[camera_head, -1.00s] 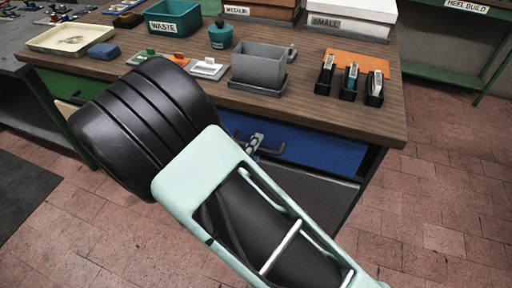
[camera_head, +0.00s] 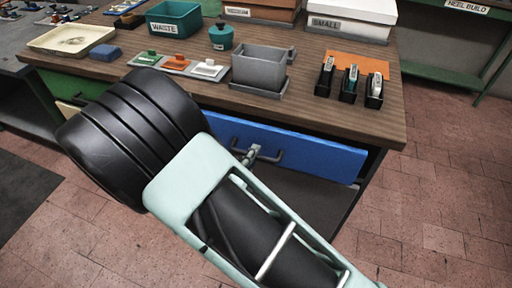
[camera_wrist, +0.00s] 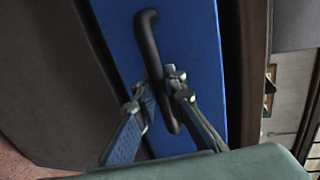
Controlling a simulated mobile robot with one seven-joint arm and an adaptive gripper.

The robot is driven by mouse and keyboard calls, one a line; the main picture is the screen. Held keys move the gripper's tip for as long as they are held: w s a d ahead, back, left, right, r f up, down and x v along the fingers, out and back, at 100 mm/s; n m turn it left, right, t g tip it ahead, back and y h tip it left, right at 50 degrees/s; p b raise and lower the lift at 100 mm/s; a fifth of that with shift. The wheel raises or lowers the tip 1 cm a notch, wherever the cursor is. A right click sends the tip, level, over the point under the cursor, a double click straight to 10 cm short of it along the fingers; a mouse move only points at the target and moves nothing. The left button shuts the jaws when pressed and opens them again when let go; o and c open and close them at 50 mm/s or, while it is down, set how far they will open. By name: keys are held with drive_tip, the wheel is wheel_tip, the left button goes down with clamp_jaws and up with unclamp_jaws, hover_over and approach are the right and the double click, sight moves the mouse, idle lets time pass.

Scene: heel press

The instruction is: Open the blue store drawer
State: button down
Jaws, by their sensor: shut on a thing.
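The blue store drawer (camera_head: 310,156) is in the front of the wooden-topped bench. Its front stands out a little from the bench, with a dark gap above it. Its dark bar handle (camera_head: 272,157) shows in the head view. The wrist view shows the blue front (camera_wrist: 190,50) and the handle (camera_wrist: 150,45) close up. My gripper (camera_wrist: 160,85) is shut on the handle, one finger on each side of the bar. In the head view my gripper (camera_head: 250,156) is partly hidden by my arm.
On the bench top (camera_head: 310,103) are a grey bin (camera_head: 258,66), several upright tools in black holders (camera_head: 350,82), a teal waste box (camera_head: 175,18) and a cream tray (camera_head: 72,38). A green drawer (camera_head: 90,86) is at the left. The tiled floor (camera_head: 440,215) at right is clear.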

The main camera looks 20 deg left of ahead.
drive_tip(key=f+p+v, duration=0.2)
drive_tip(key=v, duration=1.1)
drive_tip(key=s+f+p+v, duration=0.1)
drive_tip(key=f+p+v, duration=0.1)
drive_tip(key=v, duration=1.1)
drive_tip(key=shift+s+a+f, duration=0.15)
drive_tip(key=shift+a+f, duration=0.05)
drive_tip(key=shift+f, duration=0.45)
drive_tip(key=c, duration=2)
unclamp_jaws()
drive_tip(key=shift+o, duration=0.2)
drive_tip(key=v, duration=0.7)
drive_tip(key=shift+s, duration=0.25)
drive_tip(key=shift+a, duration=0.1)
